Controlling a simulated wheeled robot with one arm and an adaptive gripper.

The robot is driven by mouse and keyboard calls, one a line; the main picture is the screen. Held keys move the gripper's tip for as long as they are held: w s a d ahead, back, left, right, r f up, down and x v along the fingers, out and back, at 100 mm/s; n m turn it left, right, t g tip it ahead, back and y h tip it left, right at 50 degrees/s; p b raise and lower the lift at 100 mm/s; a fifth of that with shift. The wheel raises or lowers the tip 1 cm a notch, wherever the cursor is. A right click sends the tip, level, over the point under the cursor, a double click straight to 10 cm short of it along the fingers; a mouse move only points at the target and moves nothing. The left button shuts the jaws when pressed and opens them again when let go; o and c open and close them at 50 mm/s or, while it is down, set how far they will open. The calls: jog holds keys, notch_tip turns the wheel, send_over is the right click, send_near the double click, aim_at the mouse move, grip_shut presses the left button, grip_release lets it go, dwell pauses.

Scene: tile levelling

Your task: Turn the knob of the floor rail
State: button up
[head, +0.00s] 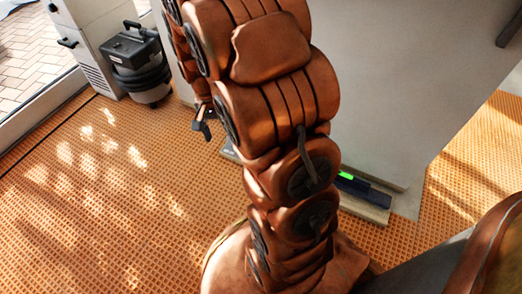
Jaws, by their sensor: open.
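A low, long pale bar with a dark piece and a bright green patch on it (365,190) lies on the floor along the foot of the grey wall; it looks like the floor rail. My arm crosses in front of it and hides its middle. I cannot make out a knob on it. My gripper (203,125) shows as small dark fingers left of my arm, above the floor and near the rail's left end. It is open and appears empty. I cannot tell its exact distance from the rail.
The orange gridded floor (100,190) is clear at the left. A black and grey vacuum-like machine (137,60) stands at the back left beside a pale cabinet (95,40). A large grey wall (420,90) rises behind my arm. A window or door edge runs along the far left.

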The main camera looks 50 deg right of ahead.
jog(key=w+d+f+m, duration=0.4)
jog(key=d+f, duration=0.3)
jog(key=w+d+f+m, duration=0.3)
jog(key=w+d+f, duration=0.2)
jog(key=d+f, duration=0.25)
jog(key=d+f+m, duration=0.2)
jog(key=d+f, duration=0.1)
jog(key=f, duration=0.3)
jog(key=d+f+m+t+b, duration=0.1)
jog(key=d+f+m, duration=0.2)
jog(key=f, duration=0.4)
jog(key=w+d+f+m+t, duration=0.1)
jog(key=d+f+m, duration=0.2)
jog(key=d+f, duration=0.2)
jog(key=shift+f+b, duration=0.35)
jog(key=shift+f, duration=0.35)
jog(key=shift+d+f, duration=0.25)
jog(key=shift+f, duration=0.3)
notch_tip(320, 180, down, 8)
jog(key=b, duration=0.3)
jog(key=shift+r, duration=0.2)
jog(key=shift+c, duration=0.3)
jog(key=c, duration=1.1)
